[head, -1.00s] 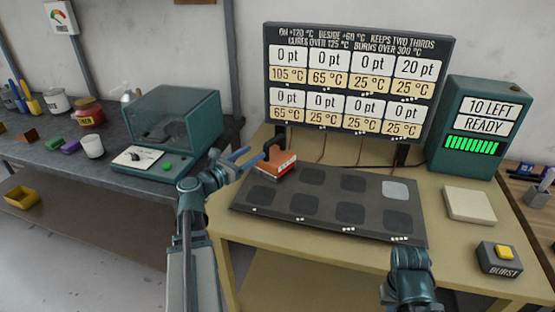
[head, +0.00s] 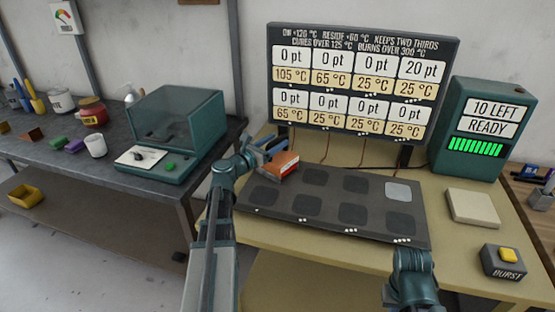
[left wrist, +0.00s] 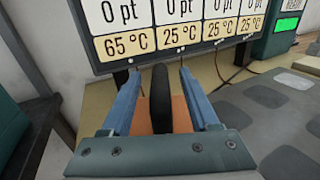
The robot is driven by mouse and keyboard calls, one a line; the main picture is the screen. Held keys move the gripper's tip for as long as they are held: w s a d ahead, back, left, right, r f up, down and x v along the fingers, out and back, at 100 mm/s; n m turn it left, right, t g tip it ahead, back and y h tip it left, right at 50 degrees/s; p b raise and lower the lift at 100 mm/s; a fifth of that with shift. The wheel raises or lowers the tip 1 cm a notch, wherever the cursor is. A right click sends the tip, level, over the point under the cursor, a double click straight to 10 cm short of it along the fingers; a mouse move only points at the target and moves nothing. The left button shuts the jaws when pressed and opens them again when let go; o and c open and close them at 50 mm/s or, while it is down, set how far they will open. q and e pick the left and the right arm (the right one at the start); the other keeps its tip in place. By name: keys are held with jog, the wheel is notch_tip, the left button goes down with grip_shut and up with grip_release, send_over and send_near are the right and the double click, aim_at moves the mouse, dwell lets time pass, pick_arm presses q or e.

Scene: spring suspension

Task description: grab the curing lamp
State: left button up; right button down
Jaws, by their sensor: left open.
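The curing lamp, as I take it, is an orange block (head: 284,166) with a white band, at the far left corner of the dark pad board. In the left wrist view its black upright handle (left wrist: 160,98) stands between my fingers, with the orange body (left wrist: 143,122) below. My left gripper (head: 270,144) is open with its blue fingers on either side of the handle; it also shows in the left wrist view (left wrist: 158,76). I see no clear grip contact. Part of the lamp is hidden behind my gripper. My right arm shows at the lower right, but its fingers do not.
The dark board (head: 330,228) has several square pads, one lighter. Behind it stands a readout panel (head: 350,132). A green status box (head: 466,130), a pale block (head: 472,207) and a burst button (head: 508,255) are at right. A glass-lidded machine (head: 175,130) stands on the left bench.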

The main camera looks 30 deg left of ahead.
pick_arm(q)
jog(key=shift+w, duration=0.65)
jog(key=shift+s+d, duration=0.1)
grip_shut()
dwell(0.8)
